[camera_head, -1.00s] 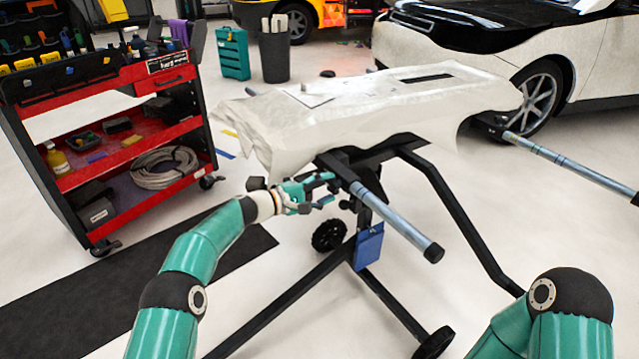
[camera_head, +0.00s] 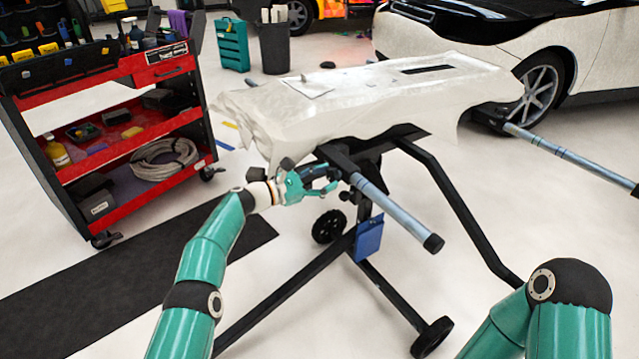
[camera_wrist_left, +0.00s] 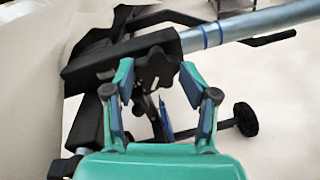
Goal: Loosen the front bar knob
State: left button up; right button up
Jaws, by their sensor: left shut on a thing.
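The front bar (camera_head: 398,213) is a grey metal tube with a black end cap, sticking out of a black clamp block on the stand. The front bar knob (camera_wrist_left: 157,69) is a black lobed knob under the black block in the left wrist view. My left gripper (camera_head: 333,181) is at the knob, below the inner end of the bar. In the left wrist view its two teal fingers (camera_wrist_left: 157,75) press on the knob from both sides. In the head view the knob is hard to make out among the dark parts. My right gripper is out of view.
A white-wrapped panel (camera_head: 380,100) lies on the black stand above my left gripper. A second bar (camera_head: 570,158) sticks out at the right. A red tool cart (camera_head: 130,140) stands at the left. A blue pouch (camera_head: 369,239) hangs below the bar.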

pick_arm(q)
jog(key=shift+d+n+b, duration=0.2)
jog(key=shift+n+b, duration=0.5)
jog(key=shift+n, duration=0.9)
jog(key=shift+f, duration=0.1)
jog(key=shift+c, duration=0.2)
jog(key=o, duration=1.1)
jog(key=shift+w+f, duration=0.1)
jog(key=shift+w, duration=0.05)
jog(key=shift+a, duration=0.25)
jog(key=shift+a, duration=0.35)
jog(key=v, duration=1.1)
jog(key=shift+s+f, duration=0.25)
